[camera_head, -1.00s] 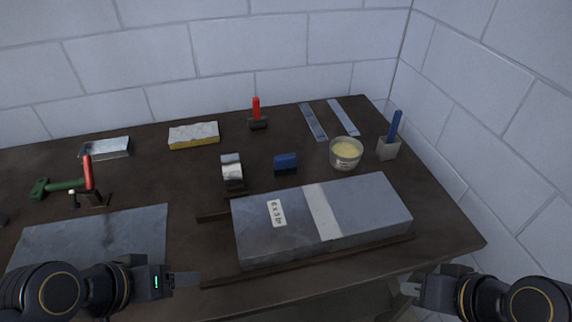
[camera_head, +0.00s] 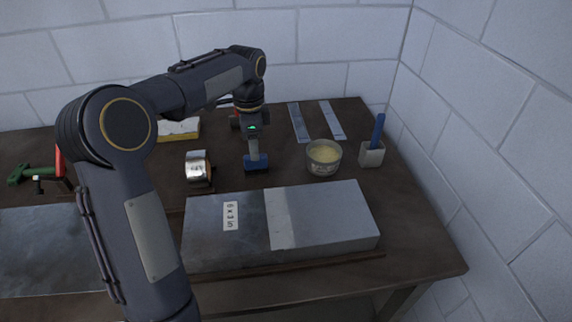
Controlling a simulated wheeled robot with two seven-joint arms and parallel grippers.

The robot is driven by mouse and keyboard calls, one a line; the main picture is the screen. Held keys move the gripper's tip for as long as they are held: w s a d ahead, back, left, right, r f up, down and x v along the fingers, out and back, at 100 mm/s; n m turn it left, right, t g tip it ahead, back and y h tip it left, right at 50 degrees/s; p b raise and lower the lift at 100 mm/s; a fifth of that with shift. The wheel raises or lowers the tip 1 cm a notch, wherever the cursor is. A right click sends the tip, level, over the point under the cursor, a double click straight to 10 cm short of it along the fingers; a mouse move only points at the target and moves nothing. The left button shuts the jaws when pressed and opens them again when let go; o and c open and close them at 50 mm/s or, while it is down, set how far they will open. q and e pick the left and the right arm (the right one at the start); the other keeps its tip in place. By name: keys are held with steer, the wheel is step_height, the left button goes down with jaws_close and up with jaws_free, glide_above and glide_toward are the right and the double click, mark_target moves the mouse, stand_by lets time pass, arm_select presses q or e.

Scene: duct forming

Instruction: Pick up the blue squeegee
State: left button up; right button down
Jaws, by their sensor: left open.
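The small blue squeegee (camera_head: 256,164) stands on the dark table behind the grey duct. My left gripper (camera_head: 254,151) reaches down over it from above, its fingers at the squeegee's top edge. The jaws are open; whether the fingers touch the squeegee is too small to tell. The fingers hide part of its top. My right gripper is out of view.
A grey duct (camera_head: 325,222) lies in front. A tape roll (camera_head: 198,168) stands left of the squeegee; a tub of yellowish paste (camera_head: 324,157) stands right. A grey cup (camera_head: 371,154) holds a blue-handled tool (camera_head: 377,131). Metal strips (camera_head: 299,122) lie behind.

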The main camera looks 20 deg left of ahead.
mark_target(256, 168)
arm_select(q)
steer(key=shift+w+d+f, duration=0.1)
steer(key=shift+w+f, duration=0.2)
steer(key=shift+f, duration=0.1)
steer(key=f, duration=0.7)
steer(key=shift+w+a+f, duration=0.15)
steer(key=shift+w+a, duration=0.1)
steer(key=shift+a, duration=0.1)
jaws_close()
